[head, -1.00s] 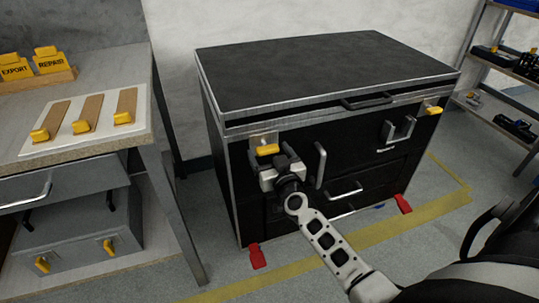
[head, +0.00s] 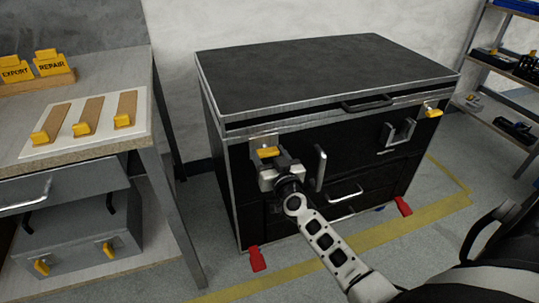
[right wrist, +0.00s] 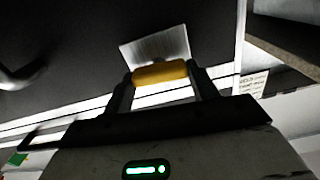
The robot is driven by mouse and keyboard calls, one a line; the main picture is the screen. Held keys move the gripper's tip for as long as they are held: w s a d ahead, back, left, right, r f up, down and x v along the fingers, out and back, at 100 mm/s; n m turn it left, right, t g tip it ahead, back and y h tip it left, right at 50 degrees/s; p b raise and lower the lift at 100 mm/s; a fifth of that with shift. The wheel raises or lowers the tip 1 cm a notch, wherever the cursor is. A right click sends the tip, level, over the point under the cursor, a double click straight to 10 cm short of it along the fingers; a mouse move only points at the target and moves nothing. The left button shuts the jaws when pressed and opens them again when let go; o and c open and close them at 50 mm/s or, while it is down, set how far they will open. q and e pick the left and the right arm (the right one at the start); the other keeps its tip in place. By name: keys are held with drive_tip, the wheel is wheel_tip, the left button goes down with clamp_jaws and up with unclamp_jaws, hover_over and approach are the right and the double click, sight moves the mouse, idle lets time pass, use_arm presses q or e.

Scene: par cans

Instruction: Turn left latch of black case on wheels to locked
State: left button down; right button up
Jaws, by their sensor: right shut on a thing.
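The black case on wheels (head: 330,75) stands in the middle of the head view with its lid down. Its left latch (head: 267,152) is a yellow tab in front of a metal plate near the front's upper left corner. The tab lies roughly level. My right gripper (head: 270,160) is at this latch, shut on it. In the right wrist view, the yellow latch (right wrist: 160,73) sits between the two dark fingers, with its plate behind. The fingers partly hide the latch in the head view. My left gripper is out of view.
A second yellow latch (head: 432,112) is at the case's right end. A metal handle (head: 320,167) stands close right of my gripper. Red pedals (head: 257,258) stick out at the floor. A workbench (head: 100,70) is at left and shelving (head: 500,75) at right.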

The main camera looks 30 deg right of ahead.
drive_tip(key=m, duration=0.7)
drive_tip(key=shift+d+f+m, duration=0.1)
drive_tip(key=shift+m, duration=0.3)
drive_tip(key=m, duration=0.2)
drive_tip(key=shift+s+m, duration=0.1)
drive_tip(key=shift+m, duration=0.2)
drive_tip(key=m, duration=0.3)
drive_tip(key=shift+f+m+b, duration=0.1)
drive_tip(key=shift+m+b, duration=0.2)
drive_tip(key=shift+b, duration=0.1)
drive_tip(key=shift+m, duration=1.1)
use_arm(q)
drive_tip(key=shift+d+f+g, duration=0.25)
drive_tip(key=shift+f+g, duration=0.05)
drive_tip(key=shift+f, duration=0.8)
use_arm(e)
drive_tip(key=shift+m, duration=0.4)
use_arm(q)
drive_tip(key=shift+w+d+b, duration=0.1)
drive_tip(key=shift+b, duration=0.2)
use_arm(e)
drive_tip(key=o, duration=1)
